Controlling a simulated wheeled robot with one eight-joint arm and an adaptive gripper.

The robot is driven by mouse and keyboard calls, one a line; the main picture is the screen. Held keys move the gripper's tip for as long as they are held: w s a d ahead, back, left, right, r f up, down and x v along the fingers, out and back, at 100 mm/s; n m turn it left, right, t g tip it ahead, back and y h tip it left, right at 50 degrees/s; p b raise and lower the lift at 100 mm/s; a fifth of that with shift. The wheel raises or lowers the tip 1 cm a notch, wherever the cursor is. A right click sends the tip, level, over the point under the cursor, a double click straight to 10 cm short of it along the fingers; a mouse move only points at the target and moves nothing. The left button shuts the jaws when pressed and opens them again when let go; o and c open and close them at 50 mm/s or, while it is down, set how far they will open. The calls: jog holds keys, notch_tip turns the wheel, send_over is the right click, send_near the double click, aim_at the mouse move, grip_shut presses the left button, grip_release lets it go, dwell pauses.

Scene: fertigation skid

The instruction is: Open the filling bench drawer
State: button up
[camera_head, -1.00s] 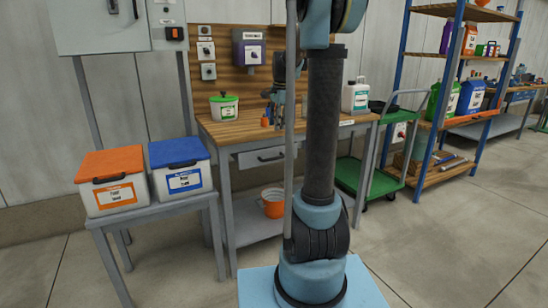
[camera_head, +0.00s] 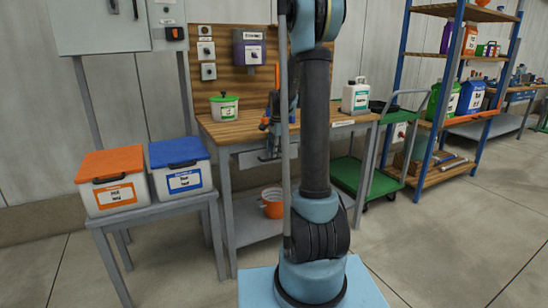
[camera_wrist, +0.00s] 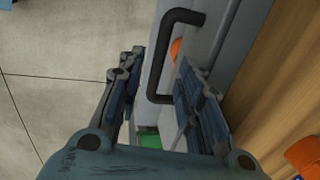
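The filling bench drawer (camera_head: 246,160) is a grey front under the wooden bench top, and it looks closed. My gripper (camera_head: 270,154) is in front of it, partly hidden by my own arm. In the wrist view, the dark bar handle (camera_wrist: 155,62) lies ahead of and between the open fingers of my gripper (camera_wrist: 160,85). One finger is on the outer side of the handle and the other is on the drawer side. I cannot tell whether either finger touches it.
A white tub with a green lid (camera_head: 224,107) and a white canister (camera_head: 355,96) stand on the bench top (camera_head: 225,130). An orange bucket (camera_head: 272,203) is on the lower shelf. Orange-lidded (camera_head: 113,182) and blue-lidded (camera_head: 181,168) boxes stand left. A green cart (camera_head: 350,175) stands right.

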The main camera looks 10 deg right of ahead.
jog(key=shift+w+a+f, duration=0.1)
jog(key=shift+w+f, duration=0.05)
jog(key=shift+f, duration=0.65)
jog(key=shift+w+f, duration=0.1)
jog(key=shift+f, duration=0.65)
jog(key=shift+c, duration=0.5)
grip_shut()
